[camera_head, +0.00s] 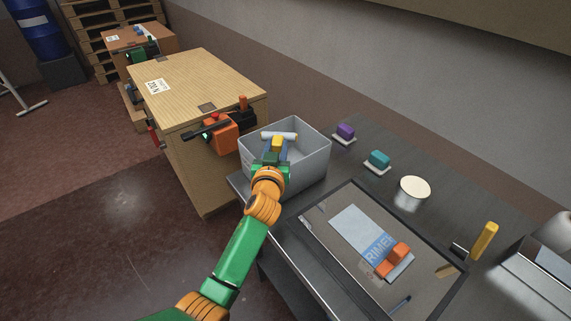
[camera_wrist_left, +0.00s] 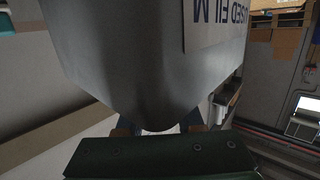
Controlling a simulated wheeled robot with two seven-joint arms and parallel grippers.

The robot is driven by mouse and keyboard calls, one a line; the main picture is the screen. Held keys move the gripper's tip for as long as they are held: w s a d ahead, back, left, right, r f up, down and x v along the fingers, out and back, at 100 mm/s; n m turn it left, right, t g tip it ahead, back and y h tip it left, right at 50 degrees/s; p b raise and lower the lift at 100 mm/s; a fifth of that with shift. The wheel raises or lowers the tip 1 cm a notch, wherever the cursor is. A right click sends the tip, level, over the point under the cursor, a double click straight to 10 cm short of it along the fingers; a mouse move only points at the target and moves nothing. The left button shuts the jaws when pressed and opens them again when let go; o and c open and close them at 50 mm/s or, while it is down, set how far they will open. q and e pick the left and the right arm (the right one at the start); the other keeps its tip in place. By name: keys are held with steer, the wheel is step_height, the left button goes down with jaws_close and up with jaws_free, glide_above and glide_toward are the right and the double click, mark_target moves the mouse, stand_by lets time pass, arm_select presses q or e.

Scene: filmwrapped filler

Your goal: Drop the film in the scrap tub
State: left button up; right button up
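The scrap tub (camera_head: 310,165) is a grey open box at the left end of the bench in the head view. Its outer wall with an upside-down "USED FILM" label fills much of the left wrist view (camera_wrist_left: 130,55). My left gripper (camera_head: 278,146) reaches over the tub's near rim, with its two fingers apart and something yellow between them. A pale, whitish roll (camera_head: 279,135), probably the film, lies across the fingertips above the tub's inside. Whether the fingers grip it is unclear. My right gripper is not in view.
A wooden crate with an orange-and-black tool (camera_head: 221,134) stands left of the tub. On the bench are a purple block (camera_head: 346,131), a teal block (camera_head: 378,159), a round pale-topped can (camera_head: 414,188), a framed panel with an orange handle (camera_head: 394,259), and a yellow upright piece (camera_head: 484,241).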

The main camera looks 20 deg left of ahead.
arm_select(q)
steer(key=o, duration=0.5)
steer(key=shift+r, duration=0.1)
steer(key=v, duration=0.7)
